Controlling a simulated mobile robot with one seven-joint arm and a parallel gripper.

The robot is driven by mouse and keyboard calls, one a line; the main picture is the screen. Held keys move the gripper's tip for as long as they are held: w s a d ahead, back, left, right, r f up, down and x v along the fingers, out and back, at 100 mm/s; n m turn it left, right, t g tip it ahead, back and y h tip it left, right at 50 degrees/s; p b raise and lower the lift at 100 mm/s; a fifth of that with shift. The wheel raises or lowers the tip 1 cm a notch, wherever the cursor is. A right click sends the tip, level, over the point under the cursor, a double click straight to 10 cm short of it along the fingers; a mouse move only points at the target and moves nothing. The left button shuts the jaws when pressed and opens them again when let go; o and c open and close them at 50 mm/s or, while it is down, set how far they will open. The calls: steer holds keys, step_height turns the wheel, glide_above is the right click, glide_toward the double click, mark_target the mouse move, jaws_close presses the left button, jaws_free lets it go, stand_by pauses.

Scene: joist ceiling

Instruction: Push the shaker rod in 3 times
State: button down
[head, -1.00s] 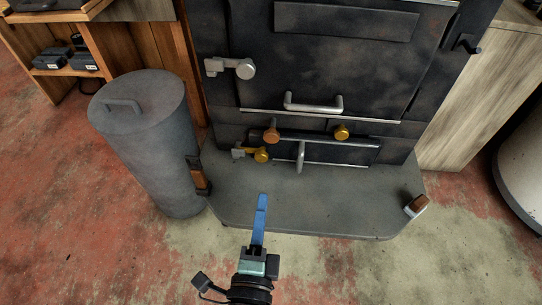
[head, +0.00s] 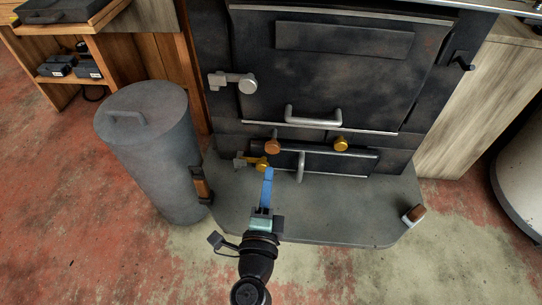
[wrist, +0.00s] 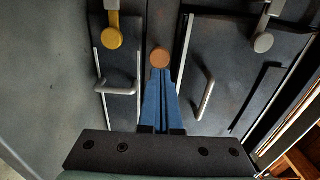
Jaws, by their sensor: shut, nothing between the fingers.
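A copper-coloured round knob (head: 273,147), which looks like the end of the shaker rod, sits on the stove front between the big upper door and the low drawer. My gripper (head: 268,171) has its blue fingers shut and empty, pointing at the stove just below this knob in the head view. In the wrist view the copper knob (wrist: 160,57) lies straight beyond the shut fingertips (wrist: 161,74). I cannot tell whether they touch. The rod behind the knob is hidden.
A yellow knob on a grey latch (head: 261,163) is close to my fingertips. A grey lidded canister (head: 150,150) stands left. A small brown-and-white object (head: 413,214) lies on the hearth plate's right.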

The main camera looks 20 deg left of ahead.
mark_target(273, 149)
steer(key=shift+x, duration=2.6)
steer(key=shift+x, duration=1.6)
